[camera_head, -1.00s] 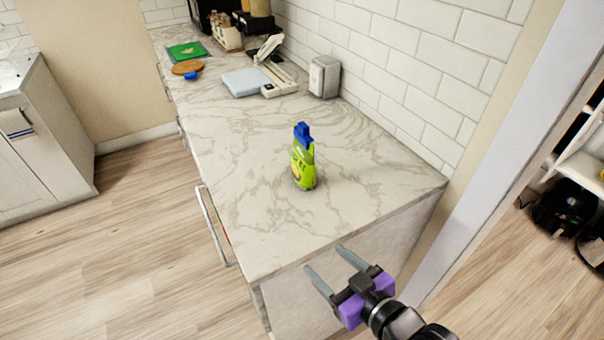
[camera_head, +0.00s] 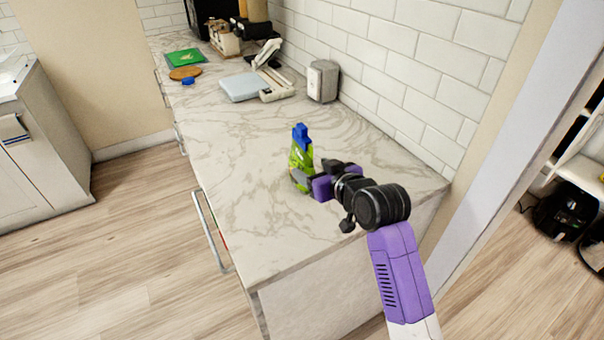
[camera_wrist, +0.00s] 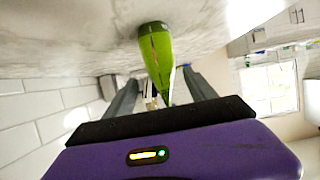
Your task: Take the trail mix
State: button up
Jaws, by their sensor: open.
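A green container with a blue top (camera_head: 301,158) stands upright on the marble counter, and its label is too small to read. I cannot make out anything that is clearly trail mix. My gripper (camera_head: 305,184) is at the container's lower part, reaching in from the right. In the wrist view, which looks upside down, the green container (camera_wrist: 155,48) stands between the two open grey fingers (camera_wrist: 160,76). I see no clear contact. The fingers are partly hidden by the container in the head view.
The marble counter (camera_head: 235,185) is clear around the container. A white tiled wall (camera_head: 425,75) runs along its right side. A grey box (camera_head: 322,82), a pale flat device (camera_head: 243,87), a brown round board (camera_head: 185,73) and a green board (camera_head: 185,57) lie farther back.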

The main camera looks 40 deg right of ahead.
aim_at(302, 167)
jog(key=shift+a+f+p+x, duration=0.1)
jog(key=shift+f+p+x, duration=0.05)
jog(key=shift+x, duration=0.85)
jog(key=shift+a+f+p+x, duration=0.1)
jog(key=shift+x, duration=0.95)
jog(key=shift+a+f+p+x, duration=0.1)
jog(key=shift+f+p+x, duration=0.05)
jog(key=shift+x, duration=0.85)
grip_shut()
